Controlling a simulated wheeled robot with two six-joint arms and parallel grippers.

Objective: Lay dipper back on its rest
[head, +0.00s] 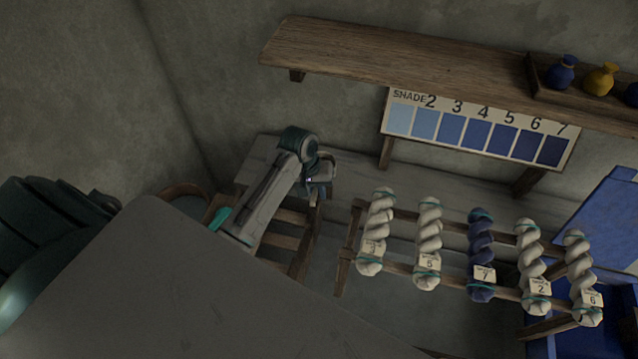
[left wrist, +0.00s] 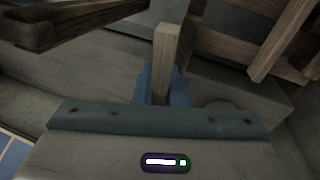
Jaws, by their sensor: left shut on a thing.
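My left gripper (head: 314,180) is at the end of the arm, small and partly hidden by it, above a slatted wooden frame. In the left wrist view, its blue fingers (left wrist: 164,84) are shut on a pale wooden handle, which I take to be the dipper (left wrist: 166,45). In the head view I cannot make out the dipper. I cannot tell which part is its rest. My right gripper is not in view.
The slatted wooden frame (head: 290,236) stands below the left arm. To the right, a rack (head: 398,211) holds several twisted skeins, one dark blue. Above are a shade card (head: 478,133) and a wall shelf (head: 390,60) with small jars. A blue container (head: 604,215) is at far right.

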